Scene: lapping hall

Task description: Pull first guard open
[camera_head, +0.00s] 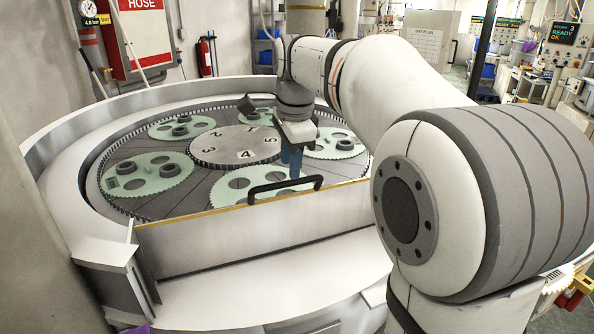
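The guard (220,240) is a pale panel with a yellow top edge across the front of the round lapping machine. A black bow-shaped handle (262,188) stands up at its top edge. My gripper (291,172) points down with blue fingers just above and behind the handle's bar, from this view. I cannot tell whether the fingers touch the handle or how far apart they are.
Behind the guard lies the machine's round plate with several green carriers (147,175) and a numbered centre disc (235,146). A pale rim (60,200) surrounds it. A pale ledge (260,285) lies in front. A red hose cabinet (140,38) and a fire extinguisher (204,58) are at the back wall.

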